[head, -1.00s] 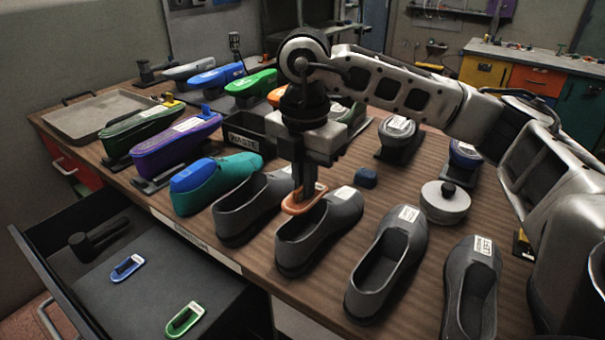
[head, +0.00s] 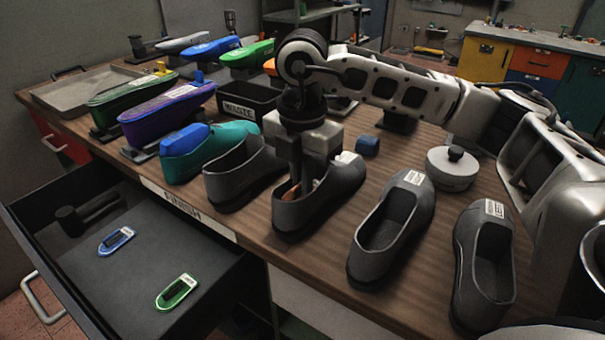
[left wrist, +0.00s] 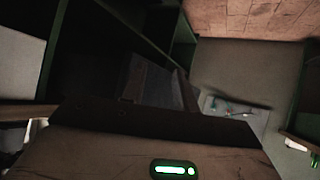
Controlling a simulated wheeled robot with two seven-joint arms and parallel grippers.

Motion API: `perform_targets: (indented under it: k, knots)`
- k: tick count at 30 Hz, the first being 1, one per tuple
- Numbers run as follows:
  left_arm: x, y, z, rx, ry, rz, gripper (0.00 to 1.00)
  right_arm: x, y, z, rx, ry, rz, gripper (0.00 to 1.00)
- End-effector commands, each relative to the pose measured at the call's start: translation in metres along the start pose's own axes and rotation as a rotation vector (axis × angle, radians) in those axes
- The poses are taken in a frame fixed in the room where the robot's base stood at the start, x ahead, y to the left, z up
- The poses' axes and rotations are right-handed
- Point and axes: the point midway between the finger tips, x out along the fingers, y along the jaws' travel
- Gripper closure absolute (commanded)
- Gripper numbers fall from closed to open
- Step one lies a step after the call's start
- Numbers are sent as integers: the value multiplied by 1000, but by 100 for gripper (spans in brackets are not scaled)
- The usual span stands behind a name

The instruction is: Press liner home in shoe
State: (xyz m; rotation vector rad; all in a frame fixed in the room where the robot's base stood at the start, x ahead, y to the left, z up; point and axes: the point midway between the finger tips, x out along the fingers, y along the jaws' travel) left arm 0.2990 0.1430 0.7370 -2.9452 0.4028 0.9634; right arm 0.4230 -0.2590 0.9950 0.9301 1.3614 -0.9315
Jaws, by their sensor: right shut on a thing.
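My right gripper (head: 298,185) reaches straight down into the opening of a grey shoe (head: 315,210) near the table's front edge. It is shut on an orange liner (head: 291,193). Only a small part of the liner shows inside the shoe; the rest is hidden by the shoe wall and the fingers. I cannot tell whether the liner touches the insole. The shoe stands upright, toe pointing away. My left gripper's fingers cannot be made out in either view.
Grey shoes stand on both sides, one (head: 236,178) close on the left and another (head: 392,225) on the right. A teal shoe (head: 230,142) holds a blue form. A round grey weight (head: 449,172) stands behind. An open drawer (head: 125,270) juts out front left.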

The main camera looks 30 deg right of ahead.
Motion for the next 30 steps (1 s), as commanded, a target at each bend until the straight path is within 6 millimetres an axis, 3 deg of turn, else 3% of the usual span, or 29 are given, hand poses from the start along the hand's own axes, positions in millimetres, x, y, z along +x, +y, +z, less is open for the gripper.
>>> perform_targets:
  k: [13,15,16,30]
  knots:
    - [0,1,-4,-5,13,4,70,4,0,0,-1,0,0,100]
    - [0,1,-4,-5,13,4,70,4,0,0,-1,0,0,75]
    - [0,1,-3,-5,12,4,70,4,0,0,-1,0,0,69]
    - [1,0,-3,-5,10,2,70,3,0,0,0,0,0,69]
